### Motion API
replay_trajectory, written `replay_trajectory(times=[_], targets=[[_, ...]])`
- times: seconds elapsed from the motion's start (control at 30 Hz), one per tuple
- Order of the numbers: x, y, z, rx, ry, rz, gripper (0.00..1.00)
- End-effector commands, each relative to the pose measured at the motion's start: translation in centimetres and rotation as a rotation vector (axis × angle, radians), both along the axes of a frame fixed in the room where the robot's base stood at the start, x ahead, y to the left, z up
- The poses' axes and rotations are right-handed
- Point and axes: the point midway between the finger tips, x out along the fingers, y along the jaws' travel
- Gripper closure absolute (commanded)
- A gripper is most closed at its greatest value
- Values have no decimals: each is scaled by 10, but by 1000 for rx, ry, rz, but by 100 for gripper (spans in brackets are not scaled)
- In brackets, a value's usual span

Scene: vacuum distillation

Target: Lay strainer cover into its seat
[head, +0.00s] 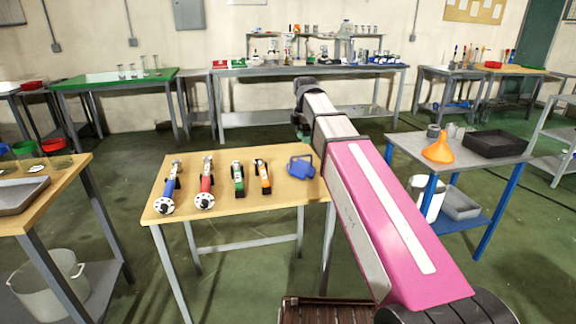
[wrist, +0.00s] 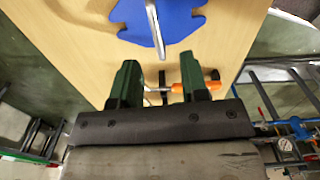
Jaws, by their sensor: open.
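A blue part (head: 301,165) lies at the right end of the wooden table. In the wrist view a blue shape (wrist: 185,22) with a pale metal bar across it is at the top edge, partly cut off. I cannot tell whether this is the strainer cover or its seat. My gripper (wrist: 160,60) is open and empty, its two dark green fingers pointing toward the blue shape and apart from it.
On the wooden table (head: 235,213) stand a blue-handled tool (head: 172,182), a red one (head: 206,184), a green one (head: 238,179) and an orange one (head: 263,177). An orange funnel (head: 438,150) and black tray (head: 494,143) are on the right table.

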Motion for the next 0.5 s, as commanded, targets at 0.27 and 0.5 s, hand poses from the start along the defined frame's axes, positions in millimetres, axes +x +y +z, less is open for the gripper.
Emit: replay_trajectory(times=[0.27,0.5], targets=[[-1,0,-19,-1,2,2,59],[-1,0,-50,0,1,1,59]])
